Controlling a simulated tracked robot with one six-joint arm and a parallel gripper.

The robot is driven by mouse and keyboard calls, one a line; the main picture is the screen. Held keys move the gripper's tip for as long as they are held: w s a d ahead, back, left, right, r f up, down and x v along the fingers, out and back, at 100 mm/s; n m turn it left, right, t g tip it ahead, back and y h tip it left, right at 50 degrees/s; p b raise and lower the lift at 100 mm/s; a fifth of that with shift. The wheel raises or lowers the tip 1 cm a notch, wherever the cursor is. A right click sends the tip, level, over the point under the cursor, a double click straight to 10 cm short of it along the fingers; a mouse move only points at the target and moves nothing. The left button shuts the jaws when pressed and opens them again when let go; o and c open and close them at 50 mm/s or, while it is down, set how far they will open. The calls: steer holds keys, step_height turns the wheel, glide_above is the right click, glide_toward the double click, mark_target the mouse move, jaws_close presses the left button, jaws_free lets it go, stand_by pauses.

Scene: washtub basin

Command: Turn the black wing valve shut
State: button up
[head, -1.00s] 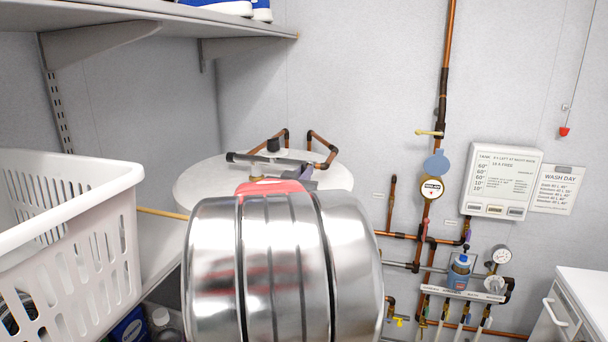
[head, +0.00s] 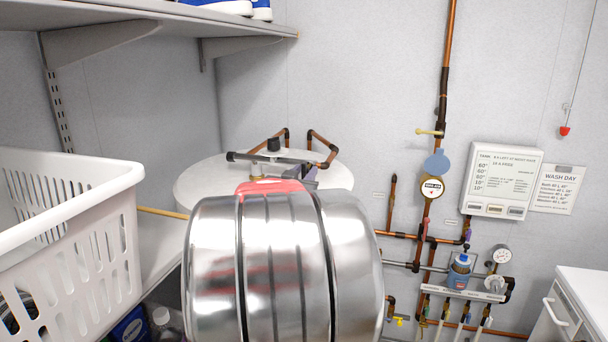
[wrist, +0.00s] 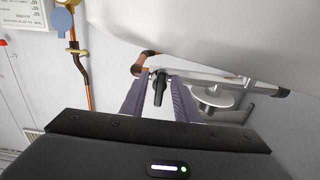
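The black wing valve (wrist: 160,86) shows in the wrist view, between my two purple-grey fingers. Its dark handle lies roughly lengthwise between them, across the line of the silver pipe. My gripper (wrist: 158,92) is open, with a visible gap on each side of the handle; I see no clear contact. In the head view my gripper (head: 306,172) is over the white tank top, at the right end of the silver pipe. There my shiny arm and the fingers hide the wing handle.
The silver pipe (head: 280,159) crosses above the white round tank (head: 205,184). A black cap (head: 273,145) and copper pipes (head: 322,142) stand close behind. A white basket (head: 100,225) is at left, a shelf (head: 150,14) above. Wall pipes and gauges fill the right.

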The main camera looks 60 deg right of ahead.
steer(key=shift+a, duration=0.1)
steer(key=s+a, duration=0.2)
steer(key=a, duration=1.1)
steer(key=shift+a, duration=0.25)
steer(key=shift+s, duration=0.15)
